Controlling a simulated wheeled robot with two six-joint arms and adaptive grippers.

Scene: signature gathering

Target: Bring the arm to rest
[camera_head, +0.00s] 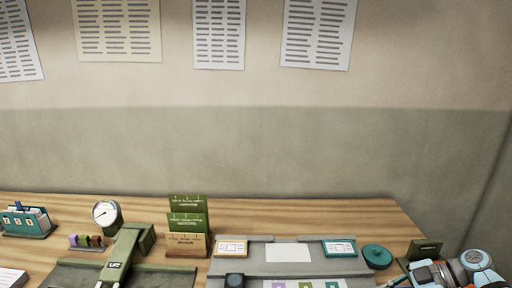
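Part of my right arm (474,262), grey with pale blue joint caps, shows at the lower right corner, low over the right end of the desk. The grey and dark parts at its left end may belong to my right gripper (432,273), but the picture's lower edge cuts them off. I cannot make out its fingertips, or whether it holds anything. My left arm and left gripper are not in view.
The wooden desk (330,212) carries a grey tray (262,256), a green card rack (187,222), a round gauge (105,213), a green device (127,252), a teal round lid (376,256) and a dark green block (424,249).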

